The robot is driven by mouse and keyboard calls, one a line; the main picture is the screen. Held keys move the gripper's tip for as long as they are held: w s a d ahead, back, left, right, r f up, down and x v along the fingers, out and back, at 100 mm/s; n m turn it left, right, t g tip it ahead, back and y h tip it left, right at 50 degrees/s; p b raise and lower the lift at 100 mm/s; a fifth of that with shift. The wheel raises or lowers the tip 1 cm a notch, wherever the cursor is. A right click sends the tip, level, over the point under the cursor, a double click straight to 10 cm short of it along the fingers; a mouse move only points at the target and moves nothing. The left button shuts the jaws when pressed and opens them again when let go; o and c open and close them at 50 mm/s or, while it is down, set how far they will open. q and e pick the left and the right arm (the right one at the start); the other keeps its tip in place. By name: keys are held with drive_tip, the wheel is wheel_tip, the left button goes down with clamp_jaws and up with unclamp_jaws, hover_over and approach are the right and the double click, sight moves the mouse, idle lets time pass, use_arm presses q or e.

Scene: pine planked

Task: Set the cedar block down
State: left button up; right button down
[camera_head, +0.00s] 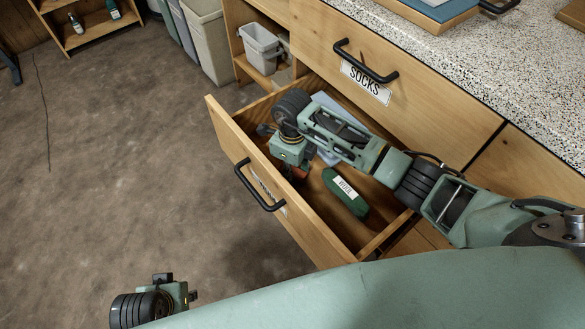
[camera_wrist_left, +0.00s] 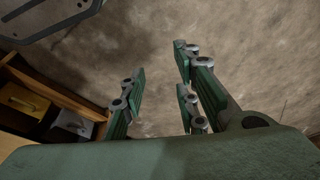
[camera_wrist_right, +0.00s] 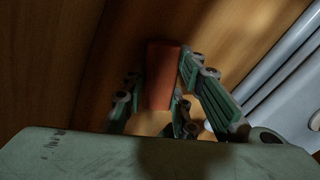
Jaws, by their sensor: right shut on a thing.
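The cedar block (camera_wrist_right: 162,75) is a plain reddish-brown block, seen between the fingers in the right wrist view. My right gripper (camera_wrist_right: 155,100) is shut on it. In the head view the right gripper (camera_head: 297,172) points down inside the open drawer (camera_head: 225,125), and only a small reddish part of the block shows below it. I cannot tell whether the block touches the drawer floor. My left gripper (camera_wrist_left: 165,95) is open and empty over the bare floor, away from the drawer.
A dark green item with a white label (camera_head: 346,193) lies in the drawer, right of the right gripper. A pale blue-grey thing (camera_head: 330,108) lies at the drawer's back, partly behind my arm. A shut drawer marked SOCKS (camera_head: 366,82) and a speckled counter (camera_head: 480,60) stand above.

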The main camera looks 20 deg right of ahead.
drive_tip(key=shift+f, duration=0.15)
use_arm(q)
drive_tip(key=shift+r, duration=0.35)
use_arm(e)
drive_tip(key=c, duration=1.4)
unclamp_jaws()
use_arm(q)
drive_tip(key=shift+w, duration=0.1)
use_arm(e)
drive_tip(key=shift+r, duration=0.2)
use_arm(q)
wheel_tip(320, 180, down, 8)
drive_tip(key=s+p, duration=0.1)
drive_tip(key=p, duration=0.1)
drive_tip(key=shift+f, duration=0.15)
use_arm(e)
wheel_tip(320, 180, up, 12)
use_arm(q)
drive_tip(key=shift+s, duration=0.1)
